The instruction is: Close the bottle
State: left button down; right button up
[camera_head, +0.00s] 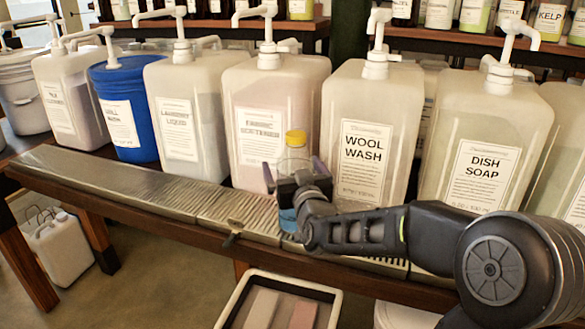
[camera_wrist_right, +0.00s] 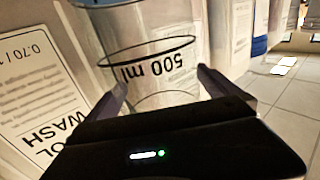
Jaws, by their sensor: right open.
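A clear bottle (camera_head: 290,217) with a yellow cap (camera_head: 296,138) at its top stands upright on the metal drip ledge, in front of the fabric softener and wool wash containers. Some blue shows near its base. I cannot tell how tightly the cap sits. My right gripper (camera_head: 293,175) is around the bottle's middle and hides part of it. In the right wrist view the bottle (camera_wrist_right: 150,55), marked 500 ml, is between the two open fingers (camera_wrist_right: 160,85), with a small gap visible at the sides. My left gripper is not in view.
Several large pump containers stand along the back, including wool wash (camera_head: 345,90) and dish soap (camera_head: 490,120), and a blue bucket (camera_head: 122,90). The ledge (camera_head: 130,190) is clear to the left. A white tray (camera_head: 235,300) with bars is below.

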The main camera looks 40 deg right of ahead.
jog(key=v, duration=0.7)
jog(key=shift+s+a, duration=0.15)
jog(key=shift+s, duration=0.25)
jog(key=shift+f, duration=0.1)
